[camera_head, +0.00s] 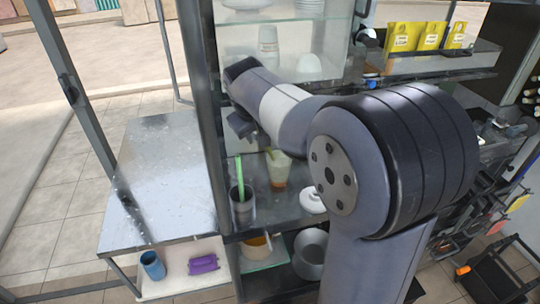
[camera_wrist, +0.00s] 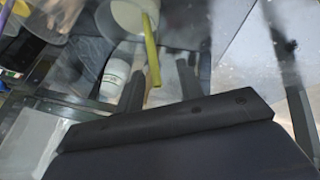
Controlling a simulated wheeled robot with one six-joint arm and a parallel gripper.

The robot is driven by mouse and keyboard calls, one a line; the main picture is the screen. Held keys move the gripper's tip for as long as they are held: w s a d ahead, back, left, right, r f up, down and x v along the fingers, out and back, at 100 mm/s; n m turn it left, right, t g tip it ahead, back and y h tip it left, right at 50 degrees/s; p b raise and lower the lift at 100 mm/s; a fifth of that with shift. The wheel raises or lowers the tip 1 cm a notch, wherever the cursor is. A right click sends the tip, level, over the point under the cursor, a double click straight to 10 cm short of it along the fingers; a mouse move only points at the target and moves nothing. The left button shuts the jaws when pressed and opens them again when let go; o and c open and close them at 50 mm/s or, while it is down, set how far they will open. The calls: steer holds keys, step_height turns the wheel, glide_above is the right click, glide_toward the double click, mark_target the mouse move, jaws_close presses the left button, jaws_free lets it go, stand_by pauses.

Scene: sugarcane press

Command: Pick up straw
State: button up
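A bright green straw (camera_head: 240,180) stands in a dark cup (camera_head: 242,208) on the cabinet shelf. To its right is a clear cup (camera_head: 278,172) with a pale and orange drink and a yellowish-green straw. In the wrist view, a yellow-green straw (camera_wrist: 150,50) leans from a pale cup (camera_wrist: 126,18) and shows between my fingers; I cannot tell which of the two it is. My gripper (camera_wrist: 160,85) is open, with a finger either side of that straw and no clear contact. In the head view, my gripper (camera_head: 243,127) is above the cups, partly hidden.
A dark cabinet post (camera_head: 203,90) stands left of my gripper. A metal counter (camera_head: 160,180) is free at left. A round white lid (camera_head: 312,200) lies right of the cups, near my arm. Bowls and cups sit on the glass shelf (camera_head: 285,75) behind.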

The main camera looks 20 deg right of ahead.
steer(key=x, duration=0.2)
steer(key=p+x, duration=0.1)
steer(key=x, duration=0.1)
steer(key=shift+w+d, duration=0.1)
steer(key=shift+d, duration=0.35)
steer(key=shift+w+f, duration=0.2)
steer(key=shift+f, duration=0.3)
jaws_close()
